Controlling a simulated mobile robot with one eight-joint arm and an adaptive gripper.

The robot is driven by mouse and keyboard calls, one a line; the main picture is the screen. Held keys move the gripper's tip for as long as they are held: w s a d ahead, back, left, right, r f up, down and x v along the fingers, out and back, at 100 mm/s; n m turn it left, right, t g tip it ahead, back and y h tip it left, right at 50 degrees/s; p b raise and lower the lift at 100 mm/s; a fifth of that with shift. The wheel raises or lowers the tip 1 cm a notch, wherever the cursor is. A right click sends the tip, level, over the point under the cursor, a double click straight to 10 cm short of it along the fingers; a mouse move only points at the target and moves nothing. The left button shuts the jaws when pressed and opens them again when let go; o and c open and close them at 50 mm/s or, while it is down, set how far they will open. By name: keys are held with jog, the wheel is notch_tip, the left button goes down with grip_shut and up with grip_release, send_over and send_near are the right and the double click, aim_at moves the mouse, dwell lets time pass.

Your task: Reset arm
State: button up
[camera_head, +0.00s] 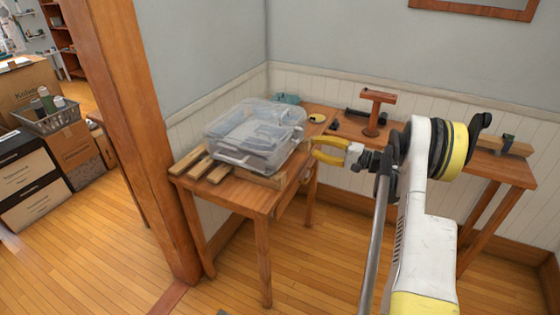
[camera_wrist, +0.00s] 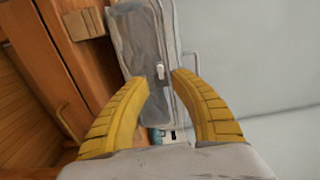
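My gripper (camera_head: 314,149) has yellow curved fingers and is at the right side of the clear plastic box, over the corner of the wooden tables. In the wrist view my gripper (camera_wrist: 160,76) has its two fingers apart, with a gap between the tips and nothing held there. The clear lidded box (camera_head: 250,140) sits on the near wooden table (camera_head: 235,191). Its grey side and a white latch show beyond the fingertips in the wrist view (camera_wrist: 137,42). I cannot tell the exact distance between the fingertips and the box.
Wooden blocks (camera_head: 216,172) lie beside the box. A brown stand (camera_head: 374,112), a yellow tape-like item (camera_head: 317,118) and a clamp-like tool (camera_head: 507,143) are on the long table. A wooden post (camera_head: 148,130) stands left. A basket of bottles (camera_head: 48,118) sits beyond it. Floor at lower left is clear.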

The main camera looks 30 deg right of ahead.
aim_at(289, 138)
jog(key=shift+s+d, duration=0.15)
jog(key=shift+s, duration=0.05)
dwell(0.4)
jog(key=w+a+r+n+g+h, duration=0.1)
jog(key=a+r+g, duration=0.15)
jog(key=a, duration=0.25)
jog(key=a+r+g, duration=0.1)
jog(key=a+r, duration=0.3)
jog(key=a, duration=0.2)
jog(key=s+a+r+n+g+h, duration=0.35)
jog(key=s+a, duration=0.45)
jog(key=a, duration=0.4)
jog(key=s+a+n+h, duration=0.3)
jog(key=s, duration=0.9)
jog(key=s+a+f+n+h, duration=0.1)
jog(key=s+a+n+h, duration=0.2)
jog(key=s, duration=1)
jog(key=shift+s+a+f, duration=0.15)
jog(key=shift+a+f, duration=0.15)
jog(key=shift+a, duration=0.2)
jog(key=shift+h, duration=0.25)
